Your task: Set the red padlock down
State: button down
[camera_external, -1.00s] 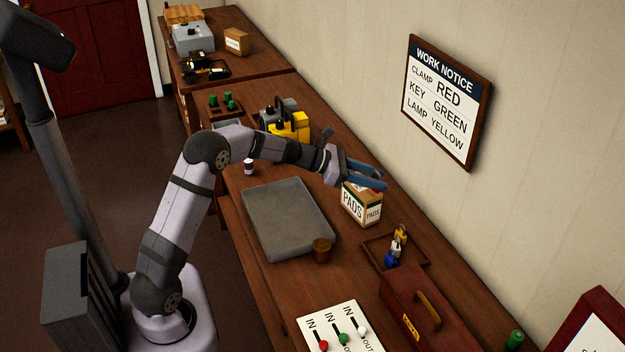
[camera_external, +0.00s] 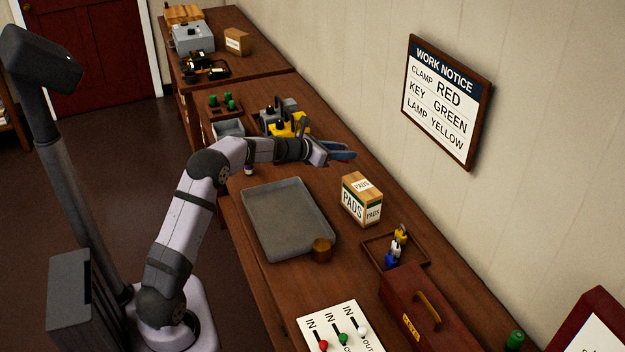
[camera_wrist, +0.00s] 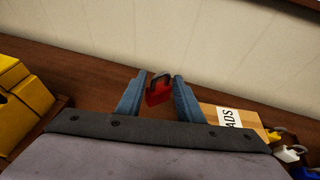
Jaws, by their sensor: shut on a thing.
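My gripper (camera_external: 341,153) is above the bench near the wall, between the yellow machine and the pads box. The wrist view shows its two blue fingers (camera_wrist: 158,98) with the red padlock (camera_wrist: 158,91) between them, and it is shut on the padlock. The padlock has a red body and a dark shackle. In the outside view the fingers hide most of the padlock. A wooden tray (camera_external: 419,260) at the right holds a yellow padlock (camera_external: 401,234), a white one (camera_external: 396,247) and a blue one (camera_external: 391,260).
The pads box (camera_external: 361,200) stands near the wall. A grey tray (camera_external: 287,218) lies empty, with a brown cup (camera_external: 321,249) at its corner. The yellow machine (camera_external: 290,125) is further back. A red toolbox (camera_external: 428,312) and a lever board (camera_external: 340,328) are in front.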

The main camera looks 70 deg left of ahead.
jog(key=shift+f, duration=5.25)
jog(key=shift+f+b, duration=0.2)
jog(key=shift+b, duration=0.25)
jog(key=c, duration=1.2)
grip_release()
jog(key=shift+r, duration=0.15)
jog(key=shift+r+p, duration=0.15)
jog(key=shift+p, duration=0.25)
jog(key=shift+s+b, duration=0.25)
jog(key=shift+b, duration=0.05)
jog(key=b+v, duration=0.2)
jog(key=v, duration=0.9)
jog(key=shift+s+d, duration=0.1)
jog(key=shift+s, duration=0.1)
